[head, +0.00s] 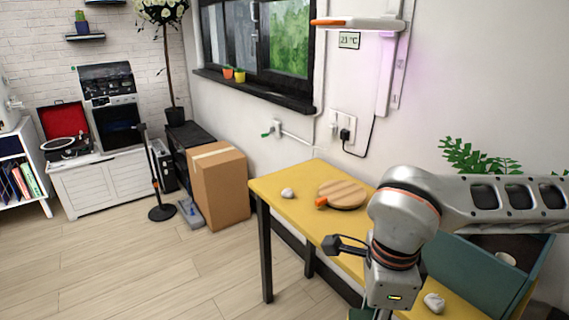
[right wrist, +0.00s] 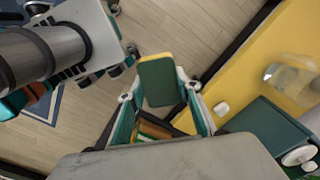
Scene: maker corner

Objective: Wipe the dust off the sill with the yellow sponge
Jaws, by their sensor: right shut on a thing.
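The sill (head: 255,88) is a long black ledge under the window at the back wall in the head view. Dust on it cannot be made out from here. In the right wrist view my right gripper (right wrist: 159,92) is shut on the sponge (right wrist: 157,78), a block with a dark green face and yellow edges. The sponge is held over the floor beside the yellow table. In the head view my right wrist is low in front of the table, and its fingers and the sponge are cut off or hidden.
An orange pot (head: 228,73) and a yellow pot (head: 240,76) stand on the sill. Below are a cardboard box (head: 220,188) and a yellow table (head: 282,183) with a round wooden board (head: 345,192). A lamp (head: 357,23) juts out right of the window. The left floor is mostly clear.

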